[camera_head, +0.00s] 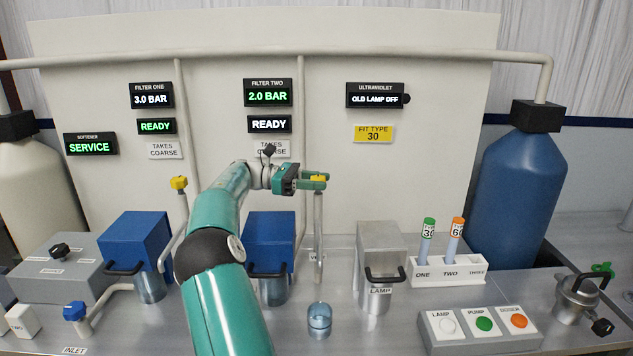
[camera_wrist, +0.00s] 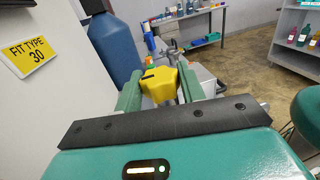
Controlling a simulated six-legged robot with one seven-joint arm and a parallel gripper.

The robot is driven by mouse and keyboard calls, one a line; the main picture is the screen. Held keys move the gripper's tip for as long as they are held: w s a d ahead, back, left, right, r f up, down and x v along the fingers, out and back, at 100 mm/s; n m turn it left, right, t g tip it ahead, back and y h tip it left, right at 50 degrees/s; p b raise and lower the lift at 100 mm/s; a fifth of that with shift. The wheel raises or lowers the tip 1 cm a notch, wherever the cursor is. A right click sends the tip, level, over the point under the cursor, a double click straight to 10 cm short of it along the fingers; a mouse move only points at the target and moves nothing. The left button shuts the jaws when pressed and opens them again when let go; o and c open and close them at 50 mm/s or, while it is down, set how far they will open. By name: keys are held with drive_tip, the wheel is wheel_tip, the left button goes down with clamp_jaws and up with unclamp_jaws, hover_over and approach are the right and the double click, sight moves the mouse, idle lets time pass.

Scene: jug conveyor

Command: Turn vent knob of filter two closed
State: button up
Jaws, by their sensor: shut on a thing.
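The yellow vent knob of filter two (camera_head: 318,178) sits on top of a thin upright pipe (camera_head: 318,235), right of the filter two blue housing (camera_head: 270,240). My gripper (camera_head: 316,181) reaches it from the left, and its green fingers are shut on the knob. In the wrist view the yellow knob (camera_wrist: 160,86) lies between the two fingers, with a dark mark on its top. The filter two display (camera_head: 268,93) reads 2.0 BAR, and the sign below it (camera_head: 269,124) reads READY.
Another yellow knob (camera_head: 179,183) stands on the filter one pipe to the left. A grey lamp housing (camera_head: 381,245), a white tube rack (camera_head: 448,271) and a button box (camera_head: 480,329) are to the right. A small clear dome (camera_head: 319,318) stands on the bench in front.

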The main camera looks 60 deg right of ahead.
drive_tip(key=o, duration=1)
drive_tip(key=shift+v, duration=3.7)
